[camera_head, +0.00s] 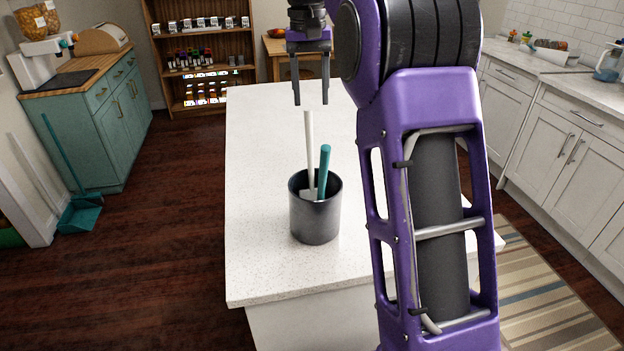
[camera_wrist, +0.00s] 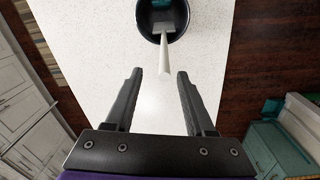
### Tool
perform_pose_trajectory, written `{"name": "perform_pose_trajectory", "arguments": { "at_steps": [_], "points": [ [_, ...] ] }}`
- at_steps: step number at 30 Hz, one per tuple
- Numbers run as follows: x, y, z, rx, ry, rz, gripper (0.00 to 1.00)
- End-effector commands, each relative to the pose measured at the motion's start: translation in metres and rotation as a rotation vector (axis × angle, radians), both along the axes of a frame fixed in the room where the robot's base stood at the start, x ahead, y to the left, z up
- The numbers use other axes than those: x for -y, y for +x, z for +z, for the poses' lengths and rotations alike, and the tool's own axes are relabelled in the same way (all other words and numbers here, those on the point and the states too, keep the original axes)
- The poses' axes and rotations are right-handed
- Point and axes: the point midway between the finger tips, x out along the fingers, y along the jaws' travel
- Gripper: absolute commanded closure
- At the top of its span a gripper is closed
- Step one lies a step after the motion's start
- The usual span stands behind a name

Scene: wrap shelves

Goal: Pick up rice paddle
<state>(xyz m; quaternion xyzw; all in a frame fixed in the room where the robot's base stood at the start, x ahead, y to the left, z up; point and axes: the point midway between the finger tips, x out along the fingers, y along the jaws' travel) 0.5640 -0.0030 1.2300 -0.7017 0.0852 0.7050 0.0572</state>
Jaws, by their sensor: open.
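A dark metallic cup (camera_head: 315,222) stands upright on the white speckled counter and also shows at the top of the wrist view (camera_wrist: 145,28). A white utensil (camera_head: 309,140) with a long handle leans in it. In the wrist view its wider flat end (camera_wrist: 163,20) lies inside the cup, so it looks like the rice paddle. A teal handle (camera_head: 325,165) stands to its right in the head view. My gripper (camera_head: 311,98) is open and empty, pointing down. The white handle's tip (camera_wrist: 164,70) appears between the fingertips (camera_wrist: 160,72) in the wrist view, apparently below them.
The white counter (camera_head: 260,270) is otherwise clear around the cup. A teal cabinet (camera_head: 110,130) stands at the left, with a teal dustpan (camera_head: 80,213) on the floor. Wooden shelves (camera_head: 203,55) with jars are behind. White cabinets (camera_head: 560,140) line the right.

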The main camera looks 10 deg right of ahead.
Motion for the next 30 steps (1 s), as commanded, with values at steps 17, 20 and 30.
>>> {"name": "perform_pose_trajectory", "arguments": {
  "at_steps": [17, 20, 30],
  "points": [
    [-0.001, 0.0, -0.077, -0.002, 0.0, 0.0, 0.45],
    [-0.004, 0.0, -0.093, -0.003, 0.001, 0.001, 0.45],
    [-0.004, 0.0, -0.118, 0.001, 0.0, 0.0, 0.45]
  ]
}}
